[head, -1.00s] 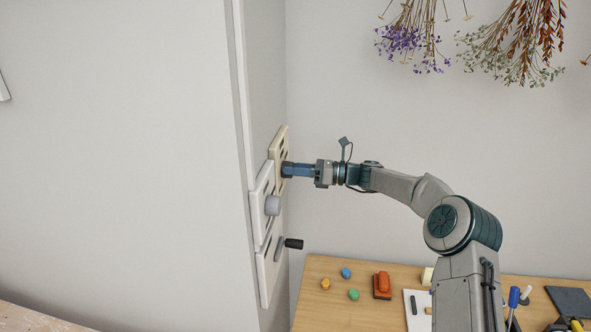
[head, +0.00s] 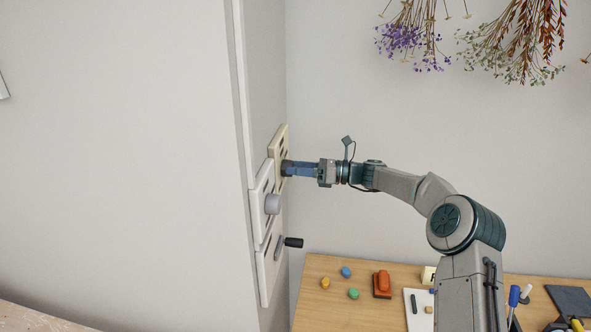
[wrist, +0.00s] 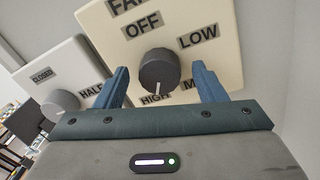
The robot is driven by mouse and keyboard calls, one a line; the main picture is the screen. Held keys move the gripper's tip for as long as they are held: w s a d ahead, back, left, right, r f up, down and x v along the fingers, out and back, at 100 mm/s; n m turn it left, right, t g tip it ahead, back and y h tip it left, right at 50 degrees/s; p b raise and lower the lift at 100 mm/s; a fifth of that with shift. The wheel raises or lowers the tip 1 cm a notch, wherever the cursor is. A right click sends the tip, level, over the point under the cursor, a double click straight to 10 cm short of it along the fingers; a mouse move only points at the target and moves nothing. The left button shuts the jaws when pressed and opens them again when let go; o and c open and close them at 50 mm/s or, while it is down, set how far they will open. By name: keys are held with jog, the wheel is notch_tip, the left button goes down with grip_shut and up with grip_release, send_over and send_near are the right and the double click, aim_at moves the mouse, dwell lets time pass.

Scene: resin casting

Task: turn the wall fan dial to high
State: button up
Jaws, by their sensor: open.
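The fan dial is a dark round knob (wrist: 159,68) on a cream plate (wrist: 218,68) marked FAN, OFF, LOW, a partly hidden M label, and HIGH. Its white pointer line points down at the HIGH label (wrist: 155,99). In the head view the cream plate (head: 280,143) is on the side face of the wall, with my gripper (head: 289,168) in front of it. In the wrist view my gripper's (wrist: 160,72) blue fingers are spread, one on each side of the knob, with gaps between them and it.
A white plate (wrist: 68,72) with a grey knob (wrist: 62,103) and CLOSED and HALF labels sits beside the fan plate. Below it in the head view is a plate with a black-handled lever (head: 293,242). A wooden table (head: 318,292) with small items stands below.

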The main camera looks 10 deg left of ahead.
jog(key=w+d+b, duration=0.1)
jog(key=d+b, duration=0.2)
jog(key=d, duration=1)
jog(key=shift+w+f+b, duration=0.15)
jog(key=shift+f+b, duration=0.1)
jog(key=shift+b, duration=0.05)
jog(key=s+f+n+h, duration=0.2)
jog(key=s+n+h, duration=0.65)
jog(key=s, duration=0.65)
jog(key=s+d+f+n+t+h, duration=0.1)
jog(key=s+d+n+t+h, duration=0.1)
jog(key=s+d, duration=0.4)
jog(key=s+d+f+n+t+h+b, duration=0.1)
jog(key=s+d+n+h, duration=0.3)
jog(key=s, duration=0.7)
jog(key=s+d+f+n+t+h+b, duration=0.1)
jog(key=s+d+f+n+t+h, duration=0.1)
jog(key=s+d+n, duration=0.4)
jog(key=s+d+f+h, duration=0.1)
jog(key=s+d, duration=0.2)
jog(key=shift+s+d+t+h, duration=0.2)
jog(key=shift+t+h, duration=0.15)
jog(key=shift+t, duration=0.05)
